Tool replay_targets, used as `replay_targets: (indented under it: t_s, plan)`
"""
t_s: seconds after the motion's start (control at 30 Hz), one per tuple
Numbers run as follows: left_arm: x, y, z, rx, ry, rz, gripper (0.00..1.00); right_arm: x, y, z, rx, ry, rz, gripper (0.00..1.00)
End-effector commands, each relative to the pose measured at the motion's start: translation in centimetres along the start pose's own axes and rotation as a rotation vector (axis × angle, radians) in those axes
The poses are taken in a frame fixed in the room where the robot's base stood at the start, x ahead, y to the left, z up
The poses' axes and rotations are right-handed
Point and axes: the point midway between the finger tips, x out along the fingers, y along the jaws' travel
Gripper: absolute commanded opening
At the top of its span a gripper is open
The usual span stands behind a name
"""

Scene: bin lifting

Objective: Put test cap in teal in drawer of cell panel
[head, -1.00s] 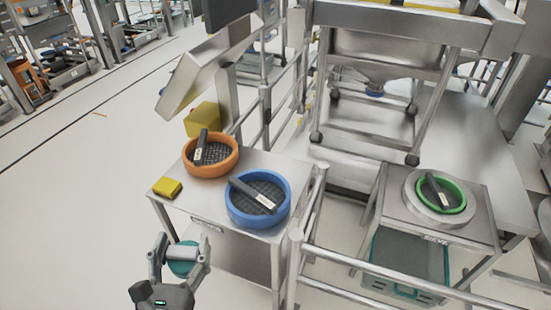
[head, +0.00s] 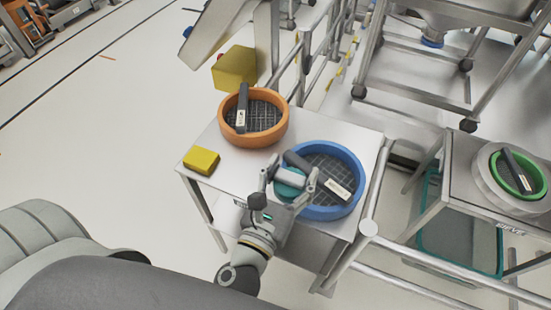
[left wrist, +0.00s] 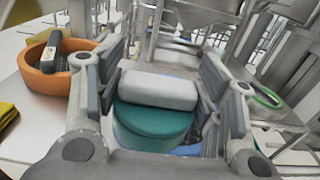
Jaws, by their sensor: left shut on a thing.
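The teal test cap (head: 287,192) is a round disc with a light grey block-shaped grip on top. My left gripper (head: 293,172) is shut on it, its fingers on either side of the grip. In the left wrist view the cap (left wrist: 152,126) sits between the fingers (left wrist: 158,88). In the head view the cap overlaps the near left rim of the blue sieve (head: 352,165); I cannot tell whether it touches. No drawer or cell panel can be made out for certain. My right gripper is out of view.
A steel table (head: 225,150) holds the blue sieve, an orange sieve (head: 281,128) and a yellow block (head: 201,160). Rails (head: 372,205) run along its right side. A green ring sieve (head: 536,185) stands on another table, above a teal crate (head: 450,248). Open floor lies left.

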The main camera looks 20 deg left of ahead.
Motion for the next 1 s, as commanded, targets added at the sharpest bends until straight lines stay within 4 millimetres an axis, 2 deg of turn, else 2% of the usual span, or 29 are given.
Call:
replay_targets:
  t_s: [0.13,0.37,0.4,0.5,0.77,0.87,1.0]
  plan:
    - [1.6,2.8,-1.2,0.009,-0.002,0.002,0.37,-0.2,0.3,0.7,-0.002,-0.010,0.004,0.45]
    - [4.4,7.9,-3.9,0.006,-0.001,0.003,0.37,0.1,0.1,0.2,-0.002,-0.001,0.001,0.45]
    - [4.6,8.3,-5.4,0.003,0.000,0.004,0.37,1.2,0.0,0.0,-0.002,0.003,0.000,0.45]
    - [5.3,9.6,-7.1,0.002,0.000,0.003,0.37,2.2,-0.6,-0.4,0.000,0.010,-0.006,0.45]
    - [6.2,11.1,-8.9,0.000,-0.001,0.002,0.37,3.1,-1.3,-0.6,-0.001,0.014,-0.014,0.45]
    - [6.6,11.8,-10.1,0.001,0.000,0.003,0.37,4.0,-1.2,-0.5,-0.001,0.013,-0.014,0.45]
    - [6.5,11.7,-12.0,-0.001,0.001,0.004,0.37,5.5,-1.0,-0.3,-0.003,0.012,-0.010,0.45]
